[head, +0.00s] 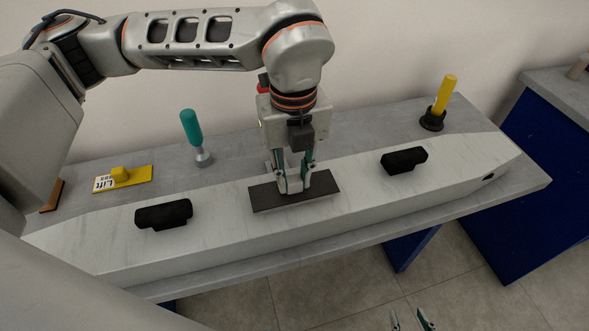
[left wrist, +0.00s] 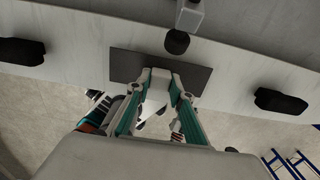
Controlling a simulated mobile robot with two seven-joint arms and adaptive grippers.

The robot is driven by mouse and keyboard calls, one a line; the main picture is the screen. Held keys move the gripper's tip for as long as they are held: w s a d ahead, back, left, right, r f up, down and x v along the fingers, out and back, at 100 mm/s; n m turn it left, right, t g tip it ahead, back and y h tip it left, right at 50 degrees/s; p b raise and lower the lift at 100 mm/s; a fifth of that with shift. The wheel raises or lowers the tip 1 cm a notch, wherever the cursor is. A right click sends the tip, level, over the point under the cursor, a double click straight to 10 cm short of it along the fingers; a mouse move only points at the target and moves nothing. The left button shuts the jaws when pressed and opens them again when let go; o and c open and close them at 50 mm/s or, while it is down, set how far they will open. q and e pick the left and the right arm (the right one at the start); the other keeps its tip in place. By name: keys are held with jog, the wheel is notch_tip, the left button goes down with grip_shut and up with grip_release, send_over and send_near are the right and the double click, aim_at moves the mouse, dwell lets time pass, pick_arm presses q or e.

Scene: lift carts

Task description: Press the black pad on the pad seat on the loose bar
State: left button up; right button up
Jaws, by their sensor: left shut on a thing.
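The loose bar (head: 450,170) is a long pale beam lying along the table. The black pad (head: 325,182) is a flat dark rectangle on the middle of its top face; it also shows in the left wrist view (left wrist: 125,66). My left gripper (head: 292,188) points down over the pad's middle, shut on a small light block (left wrist: 160,77) that appears to be the pad's grip. The pad looks flat against the bar; I cannot tell whether a thin gap remains. The pad seat is hidden beneath it. My right gripper (head: 413,320) shows only its fingertips, apart, at the bottom edge.
Black grips (head: 163,214) and (head: 404,160) sit on the bar either side of the pad. Behind stand a teal-handled tool (head: 191,128), a yellow "Lift" plate (head: 123,178) and a yellow handle in a black base (head: 440,100). A blue-sided table (head: 545,180) stands at right.

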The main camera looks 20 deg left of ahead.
aim_at(293, 180)
pick_arm(q)
jog(key=shift+f, duration=0.4)
jog(key=shift+f, duration=0.2)
dwell(0.6)
jog(key=o, duration=1.1)
notch_tip(293, 180, up, 12)
jog(key=shift+r, duration=0.1)
jog(key=shift+s, duration=0.1)
